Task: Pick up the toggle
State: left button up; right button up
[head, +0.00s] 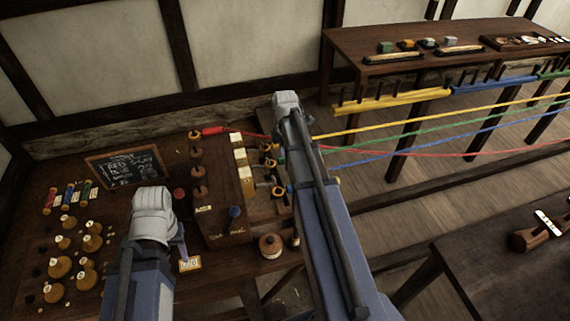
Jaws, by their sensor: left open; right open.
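I cannot tell for certain which thing is the toggle. A short red piece (213,130) with a yellow end lies at the back of the left bench, by the red strand. A brown wooden piece with a white label (538,232) lies on the dark table at the right, far from both grippers. My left gripper (152,212) is over the left bench, near a small yellow-edged card (190,264). My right gripper (286,103) is beside the strand hooks at the bench's right end. Both are open; I see nothing held, and my wrists hide most of their fingers.
The left bench (135,285) carries several wooden pegs, bobbins, a chalkboard (124,168) and a wooden block with hooks. Yellow, green, blue and red strands run from it to the right. A rear table (345,38) holds small trays. Floor (440,195) lies open between the tables.

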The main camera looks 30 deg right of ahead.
grip_shut()
dwell(0.4)
jog(key=shift+r, duration=0.2)
notch_tip(320, 180, up, 10)
jog(key=p, duration=1)
jog(key=shift+f, duration=0.1)
